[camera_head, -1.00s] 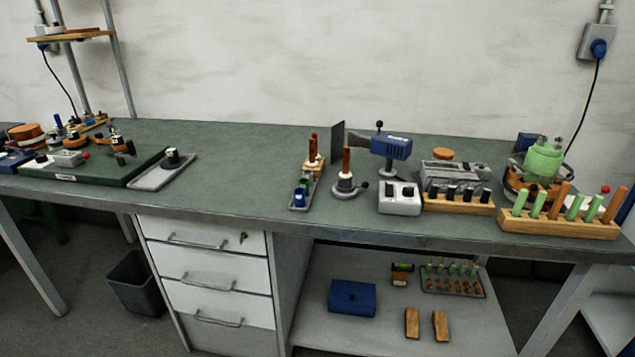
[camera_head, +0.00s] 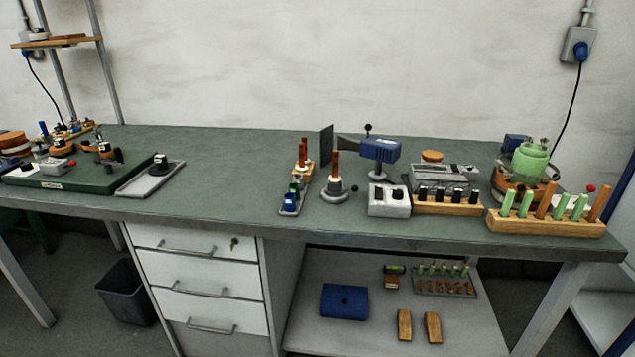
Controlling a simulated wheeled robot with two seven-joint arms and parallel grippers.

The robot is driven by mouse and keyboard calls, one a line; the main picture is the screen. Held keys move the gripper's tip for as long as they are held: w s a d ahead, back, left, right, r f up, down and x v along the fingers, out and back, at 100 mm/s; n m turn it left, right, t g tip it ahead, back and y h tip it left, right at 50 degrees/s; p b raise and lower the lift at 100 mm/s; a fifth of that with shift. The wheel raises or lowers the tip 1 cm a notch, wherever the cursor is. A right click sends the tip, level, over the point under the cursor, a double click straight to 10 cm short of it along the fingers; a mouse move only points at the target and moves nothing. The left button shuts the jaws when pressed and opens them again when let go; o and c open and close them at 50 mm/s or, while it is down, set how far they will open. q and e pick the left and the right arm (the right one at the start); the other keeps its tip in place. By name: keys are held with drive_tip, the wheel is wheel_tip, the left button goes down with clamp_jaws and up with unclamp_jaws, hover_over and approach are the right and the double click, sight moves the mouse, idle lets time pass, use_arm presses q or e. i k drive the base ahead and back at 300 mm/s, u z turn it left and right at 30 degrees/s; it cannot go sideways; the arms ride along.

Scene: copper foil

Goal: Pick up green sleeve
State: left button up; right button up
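Several light green sleeves (camera_head: 526,204) stand slightly tilted in a wooden rack (camera_head: 545,226) near the right front of the bench, beside orange-brown sticks (camera_head: 544,204). A small dark green piece (camera_head: 295,187) sits in a narrow grey tray (camera_head: 290,211) near the middle, behind a blue piece (camera_head: 289,203). Small green-topped pieces (camera_head: 443,269) also stand in a tray on the lower shelf. Neither of my grippers is in view.
A grey switch box (camera_head: 389,203), a wooden block with black knobs (camera_head: 446,206) and a blue heat tool (camera_head: 380,150) stand left of the rack. A green pot (camera_head: 529,162) is behind it. The bench (camera_head: 225,185) is clear left of the middle.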

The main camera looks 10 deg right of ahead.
sight(292, 188)
drive_tip(key=z, duration=1.5)
drive_tip(key=i, duration=1.5)
drive_tip(key=u, duration=3.25)
